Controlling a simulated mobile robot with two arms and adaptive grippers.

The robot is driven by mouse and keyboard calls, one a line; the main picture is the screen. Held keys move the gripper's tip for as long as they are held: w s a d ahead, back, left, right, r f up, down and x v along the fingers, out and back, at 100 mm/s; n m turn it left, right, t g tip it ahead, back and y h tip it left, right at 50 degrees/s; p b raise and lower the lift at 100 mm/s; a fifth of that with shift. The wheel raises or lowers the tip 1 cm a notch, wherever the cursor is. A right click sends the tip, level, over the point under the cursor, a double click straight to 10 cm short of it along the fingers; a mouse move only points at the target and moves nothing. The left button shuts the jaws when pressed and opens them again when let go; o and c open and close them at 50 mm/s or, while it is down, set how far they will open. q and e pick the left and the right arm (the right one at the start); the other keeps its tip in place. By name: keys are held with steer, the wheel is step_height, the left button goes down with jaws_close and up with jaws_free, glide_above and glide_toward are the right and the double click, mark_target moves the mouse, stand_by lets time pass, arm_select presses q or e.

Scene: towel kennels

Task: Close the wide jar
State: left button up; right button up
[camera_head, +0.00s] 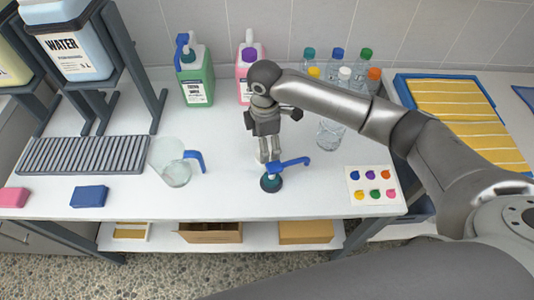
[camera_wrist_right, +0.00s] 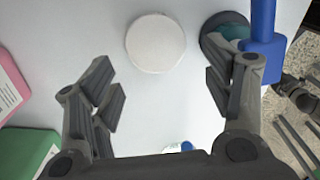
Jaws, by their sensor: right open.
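I cannot make out which object is the wide jar. A round white disc-like thing (camera_wrist_right: 155,42) lies beyond my right gripper's fingers in the right wrist view; whether it is a lid or a jar top is unclear. My right gripper (camera_head: 268,160) points down over the middle of the table, fingers apart and empty in the right wrist view (camera_wrist_right: 165,90). A dark round cap with a teal collar and blue spout (camera_head: 271,182) stands just in front of the gripper; it also shows in the right wrist view (camera_wrist_right: 225,35). My left gripper is out of view.
A clear pitcher (camera_head: 172,165) with a blue handle stands left. Green (camera_head: 196,90) and pink (camera_head: 243,88) jugs and several capped clear bottles (camera_head: 330,130) stand behind. A colour-dot card (camera_head: 373,184) lies right, a blue sponge (camera_head: 89,196) left. The table between pitcher and cap is clear.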

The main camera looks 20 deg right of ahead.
steer(key=shift+f, duration=0.15)
steer(key=f, duration=0.3)
steer(key=f+p, duration=0.1)
steer(key=f, duration=0.1)
steer(key=shift+w, duration=0.25)
steer(key=c, duration=0.4)
